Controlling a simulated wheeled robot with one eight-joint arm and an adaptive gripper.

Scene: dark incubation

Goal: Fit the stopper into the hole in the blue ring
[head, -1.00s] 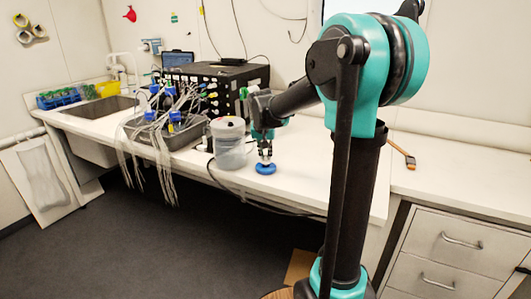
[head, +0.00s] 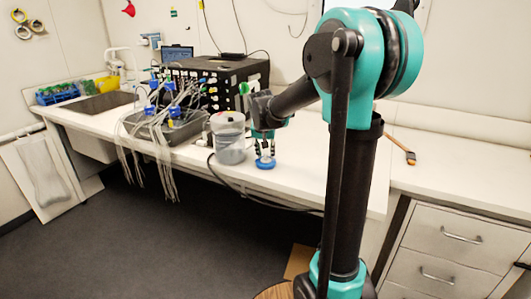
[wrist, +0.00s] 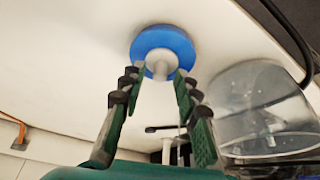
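The blue ring (head: 265,162) lies flat on the white bench near its front edge. It also shows in the wrist view (wrist: 178,39). The white stopper (wrist: 160,63) sits at the middle of the ring, with its knob toward my gripper. It appears to be in the hole; how deep it sits I cannot tell. My gripper (head: 265,148) is just above the ring, pointing down. In the wrist view its two fingers (wrist: 157,78) are spread, with a gap on both sides of the stopper's knob, and hold nothing.
A clear container (head: 229,138) stands close beside my gripper, and it looms at the right in the wrist view. Behind it are a tray of tubes (head: 168,130) and a black box (head: 222,80). A dark cable (head: 225,180) runs along the bench front. Free bench lies right of the ring.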

